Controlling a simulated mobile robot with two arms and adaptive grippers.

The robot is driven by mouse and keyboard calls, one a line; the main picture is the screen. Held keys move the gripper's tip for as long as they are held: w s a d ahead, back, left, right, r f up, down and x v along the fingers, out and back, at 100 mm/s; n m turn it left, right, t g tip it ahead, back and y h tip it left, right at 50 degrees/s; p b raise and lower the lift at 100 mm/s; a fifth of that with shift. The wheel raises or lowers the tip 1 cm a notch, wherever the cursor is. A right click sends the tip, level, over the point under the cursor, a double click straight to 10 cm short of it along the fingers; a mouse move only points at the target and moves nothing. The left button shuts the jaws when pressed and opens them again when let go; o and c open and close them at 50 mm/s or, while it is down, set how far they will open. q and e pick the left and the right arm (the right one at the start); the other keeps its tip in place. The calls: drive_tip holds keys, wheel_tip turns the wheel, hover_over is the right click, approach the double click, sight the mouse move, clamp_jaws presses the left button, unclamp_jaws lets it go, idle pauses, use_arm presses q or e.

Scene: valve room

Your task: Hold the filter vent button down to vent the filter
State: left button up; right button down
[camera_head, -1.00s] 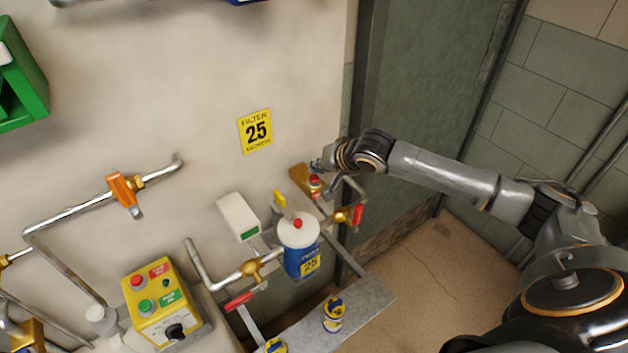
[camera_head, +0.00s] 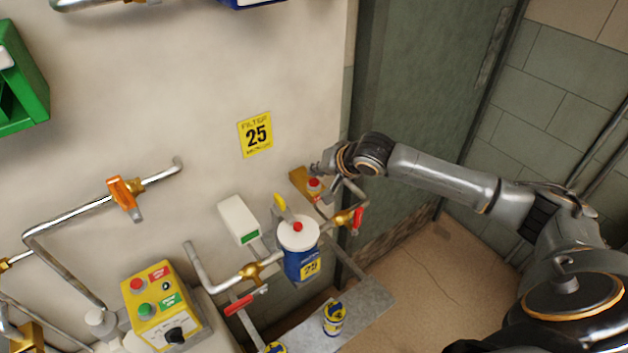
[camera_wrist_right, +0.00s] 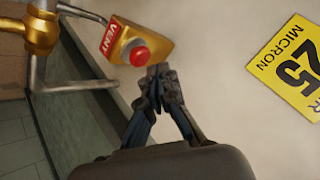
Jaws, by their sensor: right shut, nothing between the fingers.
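The vent button (camera_wrist_right: 139,56) is a red dome on a slanted brass block (camera_wrist_right: 152,33) with a red VENT label (camera_wrist_right: 90,34). In the head view the red button (camera_head: 314,183) is low on the wall, right of the filter sign. My right gripper (camera_wrist_right: 158,71) is shut and empty, its fingertips just right of and slightly below the button in the wrist view, seemingly apart from it. In the head view the right gripper (camera_head: 319,168) is just above the button. The filter housing (camera_head: 298,245) is blue with a white lid, below and left of the button. My left gripper is not in view.
A brass valve with a red handle (camera_head: 357,219) sits right below the button. A yellow lever (camera_head: 280,203) and a white box (camera_head: 239,219) are to its left. A yellow control box (camera_head: 162,305) is lower left. The wall around the filter sign (camera_head: 255,135) is clear.

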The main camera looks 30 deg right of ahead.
sight(317, 182)
drive_tip(key=shift+f, duration=0.15)
drive_tip(key=shift+f, duration=0.25)
drive_tip(key=shift+f, duration=0.65)
idle(1.9)
drive_tip(key=shift+r, duration=0.1)
idle(1.2)
drive_tip(key=shift+r+p, duration=0.95)
drive_tip(key=shift+p, duration=0.3)
wheel_tip(317, 182, up, 5)
drive_tip(key=p, duration=0.5)
drive_tip(key=shift+r+p, duration=0.1)
drive_tip(key=shift+p, duration=0.2)
